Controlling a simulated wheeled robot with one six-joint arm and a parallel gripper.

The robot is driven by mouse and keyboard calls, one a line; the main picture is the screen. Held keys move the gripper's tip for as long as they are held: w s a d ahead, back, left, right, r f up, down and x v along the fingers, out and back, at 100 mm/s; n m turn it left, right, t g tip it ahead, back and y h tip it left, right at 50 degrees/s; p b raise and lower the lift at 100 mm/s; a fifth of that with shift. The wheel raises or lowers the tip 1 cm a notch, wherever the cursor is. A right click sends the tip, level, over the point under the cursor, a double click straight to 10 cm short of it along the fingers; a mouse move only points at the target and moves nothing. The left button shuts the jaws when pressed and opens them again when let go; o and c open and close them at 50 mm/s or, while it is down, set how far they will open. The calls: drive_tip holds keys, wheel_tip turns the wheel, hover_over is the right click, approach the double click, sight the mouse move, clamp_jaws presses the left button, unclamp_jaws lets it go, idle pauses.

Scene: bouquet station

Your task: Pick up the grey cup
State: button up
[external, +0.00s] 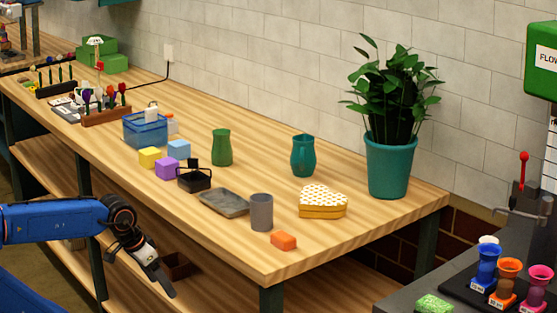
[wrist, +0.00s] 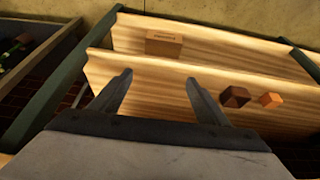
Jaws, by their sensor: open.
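The grey cup (external: 262,212) stands upright on the wooden table near its front edge, toward the right end. It is beside a grey tray and just behind an orange block. My gripper (external: 168,283) is to the left of the cup and lower, out in front of the table, pointing down. In the wrist view my gripper (wrist: 160,85) is open with nothing between its fingers. The cup does not show in the wrist view.
The grey tray (external: 224,202), orange block (external: 284,240) and heart-shaped box (external: 323,202) lie around the cup. A black basket (external: 195,180) is left of the tray. Lower shelves hold a brown box (wrist: 164,44), a dark brown box (wrist: 235,97) and an orange block (wrist: 270,100).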

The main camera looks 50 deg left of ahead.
drive_tip(key=w+d+r+m+g+h, duration=0.1)
drive_tip(key=w+d+r+m+h, duration=0.2)
drive_tip(key=d+r, duration=0.7)
drive_tip(key=w+d+r+m+g+h, duration=0.1)
drive_tip(key=w+d+r+m+h, duration=0.2)
drive_tip(key=d+r, duration=0.65)
wheel_tip(320, 180, up, 20)
drive_tip(key=m+g+y, duration=0.3)
drive_tip(key=m+y, duration=0.3)
drive_tip(key=m, duration=0.6)
hover_over(261, 199)
drive_tip(key=s+d, duration=0.1)
drive_tip(key=d, duration=0.2)
drive_tip(key=f, duration=1.7)
drive_tip(key=shift+s+a+f, duration=0.2)
drive_tip(key=shift+s+a, duration=0.05)
drive_tip(key=shift+a, duration=0.15)
drive_tip(key=c, duration=1.2)
